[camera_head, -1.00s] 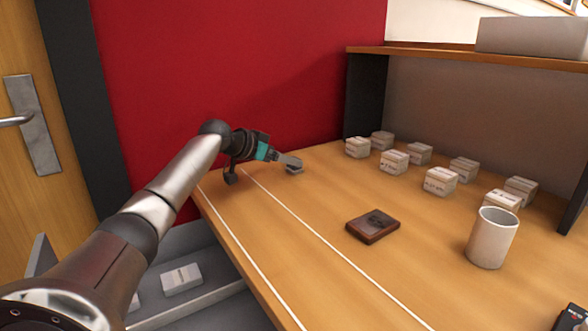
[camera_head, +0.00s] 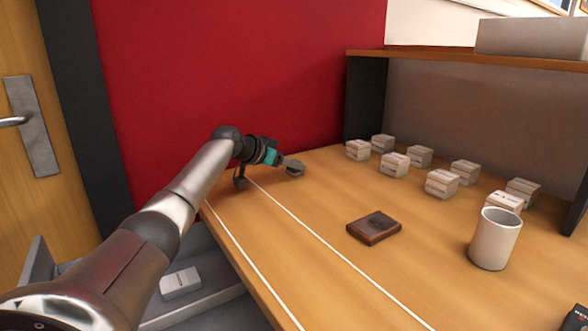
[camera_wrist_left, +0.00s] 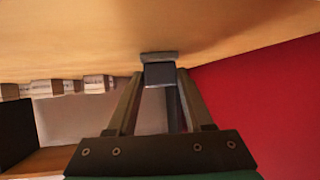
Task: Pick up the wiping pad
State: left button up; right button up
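The wiping pad (camera_head: 295,172) is a small grey pad lying on the wooden table near its far left side. In the left wrist view it is a flat grey strip with a dark block-like grip (camera_wrist_left: 160,74) on it. My left gripper (camera_head: 288,163) has reached the pad. Its fingertips (camera_wrist_left: 161,80) stand on either side of the dark grip, very close to it. Whether they press on it cannot be told. The pad appears to rest on the table. My right gripper is in neither view.
Several small white boxes (camera_head: 395,165) stand at the back right under a shelf (camera_head: 440,55). A brown block (camera_head: 374,227) and a white mug (camera_head: 495,239) stand nearer. A red wall (camera_head: 240,70) is close behind my left arm. The table between pad and brown block is clear.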

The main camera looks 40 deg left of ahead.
pick_arm(q)
grip_shut()
jog(key=shift+r, duration=0.15)
jog(key=shift+r, duration=0.2)
notch_tip(320, 180, up, 9)
jog(key=p, duration=0.4)
notch_tip(320, 180, up, 10)
jog(key=p, duration=0.4)
send_over(290, 172)
jog(key=shift+r, duration=0.15)
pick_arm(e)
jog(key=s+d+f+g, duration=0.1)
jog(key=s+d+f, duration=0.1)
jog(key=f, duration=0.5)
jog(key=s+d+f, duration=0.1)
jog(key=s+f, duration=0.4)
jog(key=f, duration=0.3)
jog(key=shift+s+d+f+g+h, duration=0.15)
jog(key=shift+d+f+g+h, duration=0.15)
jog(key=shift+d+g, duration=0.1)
